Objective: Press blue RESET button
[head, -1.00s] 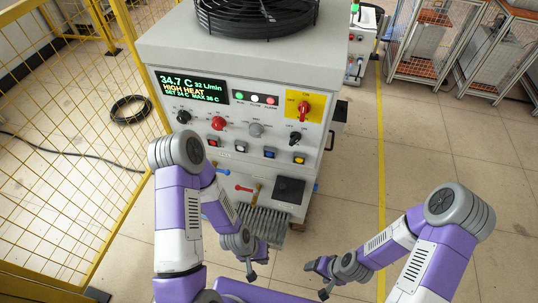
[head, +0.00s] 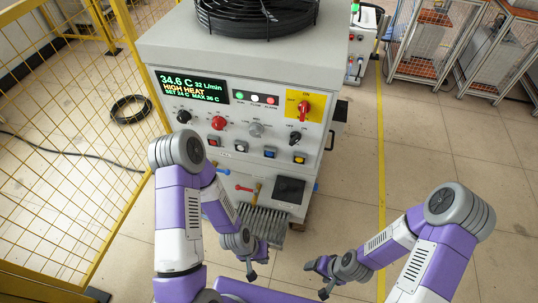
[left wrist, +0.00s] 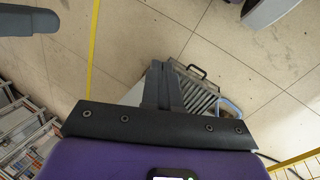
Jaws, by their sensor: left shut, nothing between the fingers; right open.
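The blue button (head: 270,153) sits in the lower button row on the front panel of the grey machine (head: 330,45), between a white button (head: 241,147) and a yellow button (head: 298,158). Its label is too small to read. My left gripper (head: 251,274) is shut and empty, low in front of the machine, below the button and apart from it. Its closed fingers also show in the left wrist view (left wrist: 163,88), pointing toward the floor and the machine's lower part. My right gripper (head: 316,280) is open and empty, right of the left one.
A red button (head: 213,141) is at the row's left end. Knobs and a red switch on a yellow plate (head: 305,107) are above. The display (head: 191,88) reads 34.6 C, HIGH HEAT.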

